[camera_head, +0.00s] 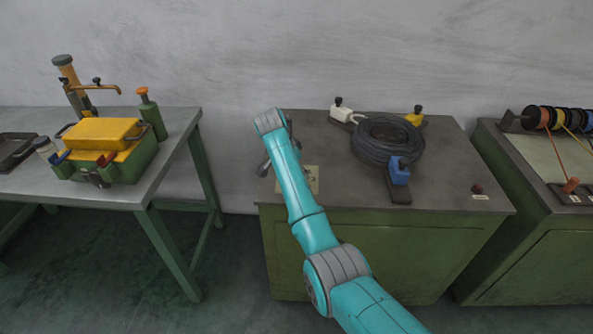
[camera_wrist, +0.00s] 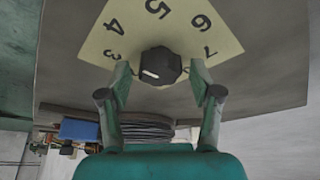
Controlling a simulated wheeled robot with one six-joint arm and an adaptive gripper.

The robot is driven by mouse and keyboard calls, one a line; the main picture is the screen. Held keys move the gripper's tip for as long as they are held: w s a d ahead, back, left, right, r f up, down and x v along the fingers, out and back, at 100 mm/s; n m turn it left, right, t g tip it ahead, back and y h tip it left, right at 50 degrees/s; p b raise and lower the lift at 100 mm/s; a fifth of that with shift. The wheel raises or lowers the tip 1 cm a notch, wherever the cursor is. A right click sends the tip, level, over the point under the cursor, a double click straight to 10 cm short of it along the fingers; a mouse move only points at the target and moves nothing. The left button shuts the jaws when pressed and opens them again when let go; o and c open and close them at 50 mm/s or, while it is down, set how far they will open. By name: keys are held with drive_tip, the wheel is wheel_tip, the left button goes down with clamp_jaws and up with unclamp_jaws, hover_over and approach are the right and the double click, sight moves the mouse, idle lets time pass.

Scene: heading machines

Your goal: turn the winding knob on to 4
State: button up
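The winding knob (camera_wrist: 161,66) is black and faceted, on a pale yellow dial plate (camera_wrist: 95,45) with the numbers 3 to 7 visible in the wrist view. My gripper (camera_wrist: 161,76) is open, with one finger on each side of the knob and visible gaps between. In the head view part of the dial plate (camera_head: 312,180) shows at the front left of the middle bench; my arm hides the knob.
A table with a yellow-green box (camera_head: 105,135) stands left. A bench with spools (camera_head: 560,117) stands right.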

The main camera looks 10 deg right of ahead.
drive_tip(key=v, duration=1.2)
drive_tip(key=shift+s, duration=0.1)
